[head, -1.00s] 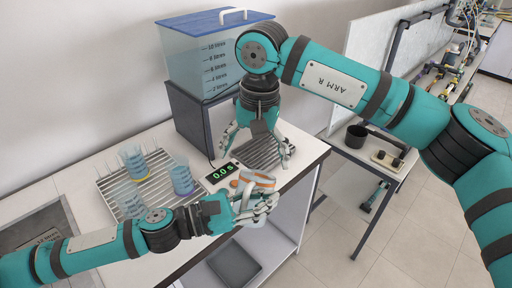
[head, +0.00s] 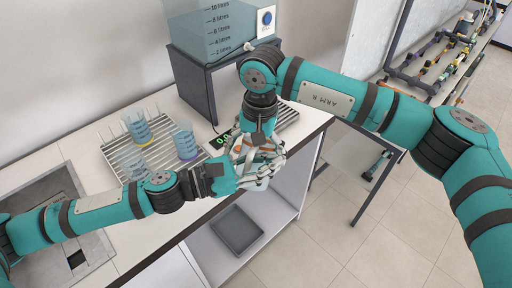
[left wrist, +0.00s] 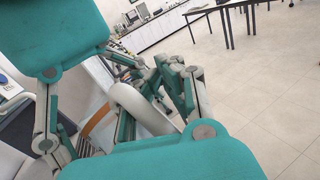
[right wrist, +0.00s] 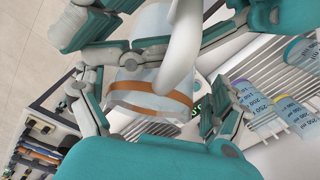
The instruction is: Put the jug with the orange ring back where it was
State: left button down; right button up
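The jug with the orange ring is a clear vessel with a white handle, held in the air at the counter's front edge. In the head view it is mostly hidden by both hands. The right wrist view shows its orange ring (right wrist: 150,92) between my right fingers; the left wrist view shows its white handle (left wrist: 143,107). My left gripper (head: 240,178) is shut on the jug from the left. My right gripper (head: 256,155) is over it from above, fingers on both sides; whether they press on it is unclear. Other jugs, one yellow-ringed (head: 138,127) and one purple-ringed (head: 185,143), stand on the slatted rack (head: 160,152).
A third jug (head: 131,160) stands at the rack's front. A small display (head: 219,141) lies beside the rack. A sink (head: 45,200) is at the left.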

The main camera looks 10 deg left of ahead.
jog(key=c, duration=1.1)
pick_arm(q)
jog(key=c, duration=2)
grip_release()
pick_arm(e)
jog(key=shift+c, duration=0.6)
pick_arm(q)
jog(key=o, duration=0.6)
jog(key=shift+w, duration=0.1)
jog(key=shift+a, duration=0.15)
